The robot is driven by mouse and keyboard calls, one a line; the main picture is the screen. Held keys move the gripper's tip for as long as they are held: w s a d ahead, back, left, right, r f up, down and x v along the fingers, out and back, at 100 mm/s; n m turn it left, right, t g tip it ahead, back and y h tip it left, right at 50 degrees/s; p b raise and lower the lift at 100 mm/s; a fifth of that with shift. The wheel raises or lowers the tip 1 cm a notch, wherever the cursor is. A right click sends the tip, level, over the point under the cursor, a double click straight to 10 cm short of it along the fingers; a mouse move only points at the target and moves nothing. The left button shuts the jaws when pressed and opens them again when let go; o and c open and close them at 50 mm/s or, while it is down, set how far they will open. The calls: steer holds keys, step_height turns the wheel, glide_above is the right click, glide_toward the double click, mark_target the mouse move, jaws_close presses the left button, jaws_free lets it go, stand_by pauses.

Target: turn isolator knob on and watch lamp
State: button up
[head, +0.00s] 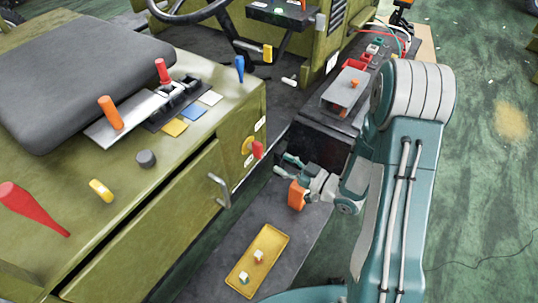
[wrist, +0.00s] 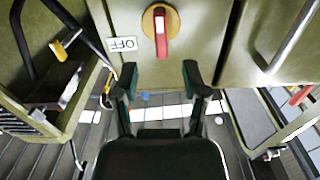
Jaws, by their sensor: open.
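The isolator knob is a red handle (head: 257,149) on a yellow disc (head: 247,144), on the end face of the olive-green cabinet. In the wrist view the red handle (wrist: 162,34) lies upright in the picture over its yellow disc (wrist: 148,20), with an upside-down OFF label (wrist: 122,44) to its left. My gripper (head: 283,165) is open and empty, to the right of the knob and apart from it. In the wrist view its fingertips (wrist: 159,70) are spread below the handle. I cannot pick out the lamp for certain.
A metal door handle (head: 219,190) stands out from the cabinet near the knob. A yellow tray (head: 258,262) with small pieces lies on the dark floor plate below. Coloured levers, a black seat (head: 85,75) and a grey box (head: 346,88) are around. Open space lies before the knob.

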steer(key=shift+v, duration=1.5)
steer(key=w+d+r+m+h, duration=0.1)
steer(key=w+d+r+h, duration=0.45)
steer(key=h, duration=0.25)
steer(key=s+d+r+m+h, duration=0.2)
steer(key=d+r+m+h, duration=0.15)
steer(key=r+h, duration=0.35)
steer(key=s+a+r+m+g, duration=0.2)
steer(key=s+r, duration=0.2)
steer(key=s, duration=0.6)
steer(key=s+a+r+m+g, duration=0.2)
steer(key=s+r+m+g, duration=0.1)
steer(key=s, duration=0.8)
steer(key=shift+s+a+r+m+y, duration=0.25)
steer(key=shift+a+r+m+y, duration=0.15)
steer(key=shift+r, duration=0.25)
